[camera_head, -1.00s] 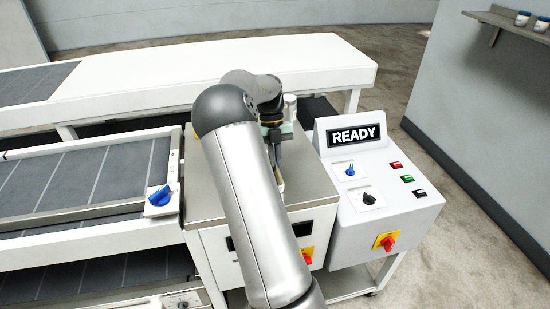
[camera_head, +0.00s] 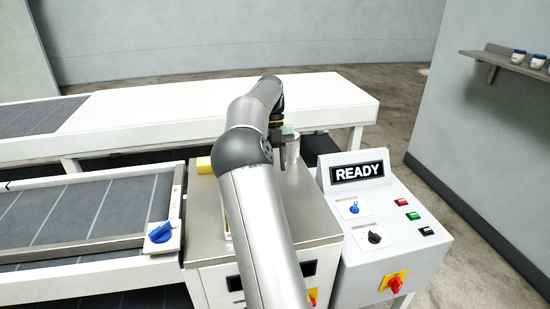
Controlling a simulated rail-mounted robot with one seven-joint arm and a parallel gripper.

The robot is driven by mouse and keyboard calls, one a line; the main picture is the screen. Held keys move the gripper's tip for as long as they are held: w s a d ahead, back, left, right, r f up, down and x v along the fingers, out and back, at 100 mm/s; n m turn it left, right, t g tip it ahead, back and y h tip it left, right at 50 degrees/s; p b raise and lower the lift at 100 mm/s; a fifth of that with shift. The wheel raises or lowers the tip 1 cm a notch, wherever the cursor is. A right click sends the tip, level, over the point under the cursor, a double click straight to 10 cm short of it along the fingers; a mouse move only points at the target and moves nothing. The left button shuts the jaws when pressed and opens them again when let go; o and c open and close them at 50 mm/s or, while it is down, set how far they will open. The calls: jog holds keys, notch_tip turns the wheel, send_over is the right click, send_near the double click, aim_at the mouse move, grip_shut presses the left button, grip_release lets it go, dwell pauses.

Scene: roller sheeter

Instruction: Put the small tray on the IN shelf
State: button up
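My gripper (camera_head: 284,137) is at the far end of my arm, above the back of a steel-topped machine (camera_head: 205,225). My own arm and wrist hide most of it, so I cannot tell whether its fingers are open or shut. A pale greenish piece and a whitish cylinder (camera_head: 292,152) show next to it; I cannot tell whether it touches them. I cannot make out the small tray for certain. A thin pale yellow edge (camera_head: 227,218) shows at the left side of my arm on the steel top, mostly hidden. No shelf marked IN is readable.
A control panel (camera_head: 385,220) reading READY stands on the right. A belt conveyor (camera_head: 90,213) with a blue knob is on the left. A long white table (camera_head: 220,110) runs behind. A wall shelf (camera_head: 505,62) holds small cups.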

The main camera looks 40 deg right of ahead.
jog(key=s+a+r+n+t, duration=0.1)
jog(key=s+a+n, duration=0.4)
jog(key=a+n, duration=0.55)
jog(key=s+a+r+n+t, duration=0.1)
jog(key=s+a+n+t, duration=0.1)
jog(key=s+a+n, duration=0.65)
jog(key=s+a+f+n+t+h, duration=0.1)
jog(key=s+a+f+n, duration=0.2)
jog(key=n, duration=0.8)
jog(key=s+a+f+n+h, duration=0.1)
jog(key=s+a+f+n, duration=0.3)
jog(key=s+a+n, duration=0.4)
jog(key=s+n, duration=0.1)
jog(key=n, duration=0.2)
jog(key=shift+t, duration=0.4)
jog(key=shift+f, duration=0.1)
